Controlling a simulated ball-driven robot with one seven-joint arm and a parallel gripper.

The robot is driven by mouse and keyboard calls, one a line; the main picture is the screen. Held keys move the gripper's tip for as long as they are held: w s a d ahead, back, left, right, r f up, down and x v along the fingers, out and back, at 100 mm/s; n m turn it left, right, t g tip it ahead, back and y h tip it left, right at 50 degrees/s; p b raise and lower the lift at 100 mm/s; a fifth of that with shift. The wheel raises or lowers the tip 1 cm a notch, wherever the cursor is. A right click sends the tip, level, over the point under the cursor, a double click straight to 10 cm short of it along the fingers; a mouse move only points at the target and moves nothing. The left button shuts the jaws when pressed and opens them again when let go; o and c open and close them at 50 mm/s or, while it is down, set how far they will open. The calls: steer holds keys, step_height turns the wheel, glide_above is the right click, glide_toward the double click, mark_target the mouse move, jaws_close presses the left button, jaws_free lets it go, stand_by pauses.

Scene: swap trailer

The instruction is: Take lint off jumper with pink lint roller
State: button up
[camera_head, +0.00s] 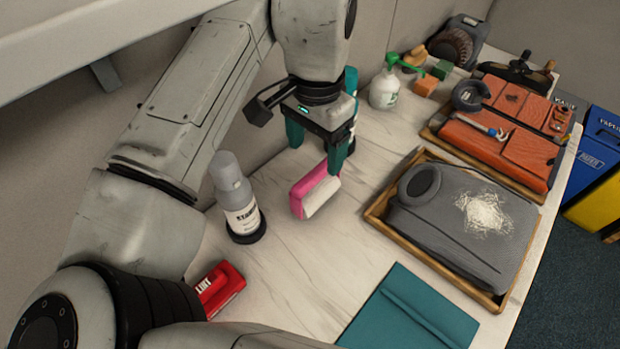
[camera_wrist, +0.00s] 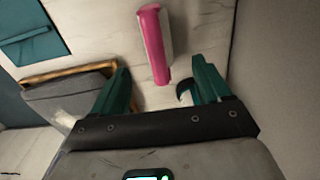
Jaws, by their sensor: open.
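The pink lint roller (camera_head: 315,189) stands on the pale worktop, left of the tray, with its white roll facing the tray. It also shows in the wrist view (camera_wrist: 154,45), beyond my fingertips. The grey jumper (camera_head: 450,225) lies folded in a wooden-rimmed tray, with a pale patch of lint (camera_head: 484,213) on its right part. My gripper (camera_head: 315,158) has teal fingers, is open and empty, and is above and just behind the lint roller. One finger overlaps the roller's top edge in the head view; I cannot tell whether they touch.
A teal folded cloth (camera_head: 412,312) lies in front. Behind are a green-topped spray bottle (camera_head: 384,90) and a tray with an orange garment (camera_head: 500,150). Some worktop before the roller is clear.

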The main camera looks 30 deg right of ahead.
mark_target(316, 171)
step_height(316, 171, down, 3)
steer(key=shift+f, duration=0.15)
steer(key=shift+s+f, duration=0.15)
steer(key=shift+f, duration=1.25)
steer(key=shift+s+f, duration=0.1)
steer(key=shift+f, duration=1.25)
steer(key=c, duration=1.2)
steer(key=shift+r, duration=0.15)
